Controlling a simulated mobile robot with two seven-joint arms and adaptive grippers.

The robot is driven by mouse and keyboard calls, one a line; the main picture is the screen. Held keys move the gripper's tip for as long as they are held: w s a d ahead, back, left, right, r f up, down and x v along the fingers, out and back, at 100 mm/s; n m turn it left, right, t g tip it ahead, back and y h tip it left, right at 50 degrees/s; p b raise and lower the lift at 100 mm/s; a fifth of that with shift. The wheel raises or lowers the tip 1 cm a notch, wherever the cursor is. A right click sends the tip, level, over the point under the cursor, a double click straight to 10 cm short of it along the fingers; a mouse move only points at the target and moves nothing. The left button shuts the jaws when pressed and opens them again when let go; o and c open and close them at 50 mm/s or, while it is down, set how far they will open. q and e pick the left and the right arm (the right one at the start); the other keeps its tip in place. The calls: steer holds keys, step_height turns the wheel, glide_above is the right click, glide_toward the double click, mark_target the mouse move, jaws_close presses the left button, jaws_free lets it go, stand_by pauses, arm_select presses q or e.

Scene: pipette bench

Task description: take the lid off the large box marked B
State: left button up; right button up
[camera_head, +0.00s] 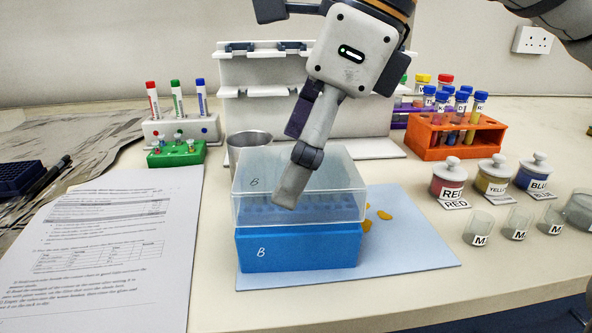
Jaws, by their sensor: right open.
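The large box marked B (298,250) is a blue tip box with a clear lid (345,180), also marked B, on top of it. Blue tip-rack tops show through the lid. My right gripper (274,101) is open and comes from above, tilted. One finger hangs in front of the lid in the picture, its tip overlapping the lid's upper front. I cannot tell whether it touches. The other finger points left near the top edge. My left gripper is not in view.
The box stands on a light blue mat (425,250) with orange pieces beside it. A metal cup (248,142) and white rack stand behind. Printed sheets (110,240) lie left; tube racks, labelled jars and small glasses stand right.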

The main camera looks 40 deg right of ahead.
mark_target(286, 153)
steer(key=c, duration=0.9)
steer(key=shift+r, duration=0.1)
steer(key=shift+r, duration=0.35)
steer(key=r, duration=0.3)
steer(key=shift+s, duration=0.2)
steer(key=s+r, duration=0.1)
steer(key=r, duration=0.1)
steer(key=s+d+r, duration=0.1)
steer(key=s+r, duration=0.1)
steer(key=shift+s+d+r+p, duration=0.1)
steer(key=shift+s+r+p, duration=0.1)
steer(key=shift+p, duration=0.2)
steer(key=s+d+r, duration=0.1)
steer(key=s, duration=0.2)
steer(key=s+d+r, duration=0.1)
steer(key=s+r, duration=0.1)
steer(key=s, duration=0.1)
steer(key=s+d+r, duration=0.1)
steer(key=s, duration=0.2)
steer(key=shift+s+d+r, duration=0.15)
steer(key=shift+s+r, duration=0.1)
steer(key=shift+r, duration=0.15)
